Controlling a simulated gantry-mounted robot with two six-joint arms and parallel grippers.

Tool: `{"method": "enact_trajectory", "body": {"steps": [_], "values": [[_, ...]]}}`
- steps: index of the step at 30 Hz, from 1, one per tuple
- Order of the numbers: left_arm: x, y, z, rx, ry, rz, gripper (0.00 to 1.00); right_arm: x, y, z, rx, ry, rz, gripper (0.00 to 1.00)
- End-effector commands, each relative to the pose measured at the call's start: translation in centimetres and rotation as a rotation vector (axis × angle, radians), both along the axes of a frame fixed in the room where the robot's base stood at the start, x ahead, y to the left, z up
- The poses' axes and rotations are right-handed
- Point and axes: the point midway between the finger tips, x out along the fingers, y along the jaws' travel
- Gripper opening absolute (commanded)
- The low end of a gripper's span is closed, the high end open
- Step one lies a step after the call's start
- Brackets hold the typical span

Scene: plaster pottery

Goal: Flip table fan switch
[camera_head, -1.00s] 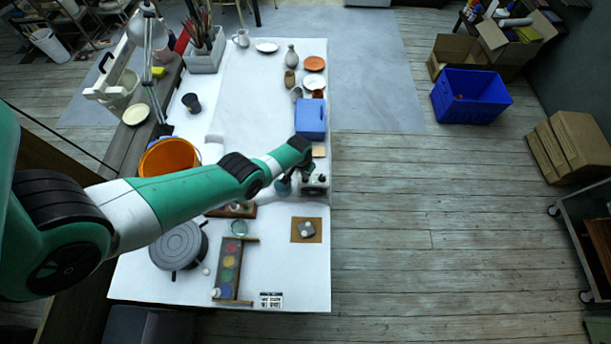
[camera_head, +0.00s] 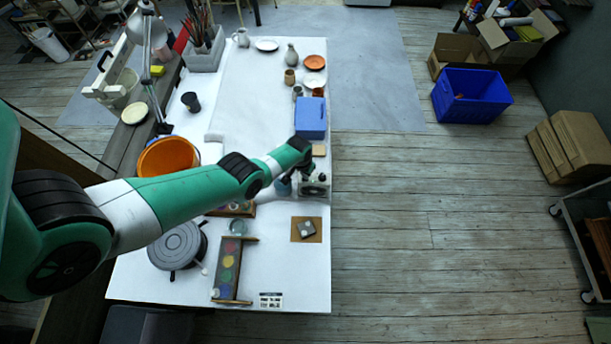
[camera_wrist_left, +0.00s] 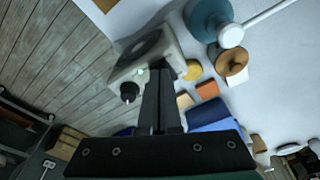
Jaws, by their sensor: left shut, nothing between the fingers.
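A small pale grey device (camera_wrist_left: 158,48) with a dark round face, a black knob (camera_wrist_left: 129,92) and a small green spot (camera_wrist_left: 141,72) fills the upper middle of the left wrist view. I cannot tell for sure that it is the table fan. In the head view the device (camera_head: 318,188) stands at the table's right edge, partly behind my arm. My left gripper (camera_wrist_left: 165,78) is shut and empty, its fingertips over the device's side, close to the green spot. I cannot tell whether they touch it. My right gripper is not in view.
A teal round object (camera_wrist_left: 207,17) with a white rod lies beside the device. A blue box (camera_head: 310,117) stands behind it. A tan square (camera_head: 306,229) with a grey piece lies in front. A paint tray (camera_head: 229,268) and a grey turntable (camera_head: 178,244) stand nearer. The table's centre (camera_head: 265,100) is clear.

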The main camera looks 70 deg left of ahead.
Motion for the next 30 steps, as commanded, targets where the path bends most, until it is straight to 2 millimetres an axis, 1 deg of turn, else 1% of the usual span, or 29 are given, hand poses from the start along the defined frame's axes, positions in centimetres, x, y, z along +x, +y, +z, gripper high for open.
{"method": "enact_trajectory", "body": {"steps": [14, 17, 20, 30], "values": [[0.0, 0.0, -0.8, 0.000, 0.000, 0.000, 0.00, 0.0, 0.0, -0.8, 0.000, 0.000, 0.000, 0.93], [0.0, 0.0, -0.6, 0.000, 0.000, 0.000, 0.00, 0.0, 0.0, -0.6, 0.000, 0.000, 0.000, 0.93], [0.0, 0.0, 0.1, 0.000, 0.000, 0.000, 0.00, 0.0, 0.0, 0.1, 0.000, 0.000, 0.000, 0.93], [0.0, 0.0, 3.4, 0.000, 0.000, 0.000, 0.00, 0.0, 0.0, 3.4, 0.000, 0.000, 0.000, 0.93]]}}
